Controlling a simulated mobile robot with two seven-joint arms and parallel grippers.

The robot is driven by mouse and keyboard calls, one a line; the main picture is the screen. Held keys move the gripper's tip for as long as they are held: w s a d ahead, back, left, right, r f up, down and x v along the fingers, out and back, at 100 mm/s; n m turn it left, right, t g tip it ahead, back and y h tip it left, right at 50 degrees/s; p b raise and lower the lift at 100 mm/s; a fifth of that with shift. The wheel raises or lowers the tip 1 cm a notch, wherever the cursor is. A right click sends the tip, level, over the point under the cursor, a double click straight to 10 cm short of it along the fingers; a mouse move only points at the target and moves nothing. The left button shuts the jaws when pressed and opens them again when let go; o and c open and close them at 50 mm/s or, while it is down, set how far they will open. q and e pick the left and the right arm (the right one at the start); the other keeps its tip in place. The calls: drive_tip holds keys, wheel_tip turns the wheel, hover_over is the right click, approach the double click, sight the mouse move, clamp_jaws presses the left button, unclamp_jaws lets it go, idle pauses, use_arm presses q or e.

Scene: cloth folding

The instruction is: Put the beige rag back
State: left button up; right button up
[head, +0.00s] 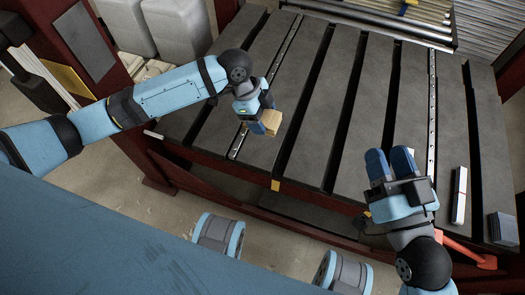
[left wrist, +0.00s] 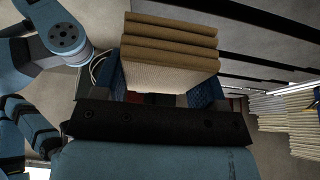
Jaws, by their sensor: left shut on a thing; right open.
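The beige rag (head: 272,121) is a folded, layered block held in my left gripper (head: 262,117), above the near part of the slatted grey table (head: 308,100). In the left wrist view the rag (left wrist: 170,45) sits between the two blue fingers of the left gripper (left wrist: 157,88), its folded layers showing at the top. My left gripper is shut on it. My right gripper (head: 390,163) is open and empty, over the right front part of the table. Whether the rag touches the table cannot be told.
A white and dark narrow item (head: 459,195) and a small grey block (head: 502,229) lie at the table's right. Pale wrapped stacks (head: 178,25) stand beyond the upper left. Layered beige stacks (left wrist: 288,120) show in the left wrist view. The table's middle is clear.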

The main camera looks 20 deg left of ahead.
use_arm(q)
drive_tip(key=b, duration=0.4)
hover_over(266, 153)
drive_tip(key=a, duration=0.1)
wheel_tip(266, 153, down, 12)
drive_tip(key=shift+f, duration=0.25)
wheel_tip(266, 153, down, 3)
drive_tip(key=shift+a+r+b, duration=0.1)
drive_tip(key=shift+r+b, duration=0.05)
drive_tip(key=shift+b, duration=0.7)
drive_tip(key=shift+f, duration=0.35)
drive_tip(key=shift+r, duration=0.1)
use_arm(e)
wheel_tip(266, 153, down, 8)
drive_tip(key=n+g, duration=0.1)
drive_tip(key=g, duration=0.1)
drive_tip(key=shift+w+r+n+g, duration=0.25)
drive_tip(key=shift+w+n+g, duration=0.05)
drive_tip(key=shift+w, duration=0.15)
use_arm(q)
drive_tip(key=o, duration=0.9)
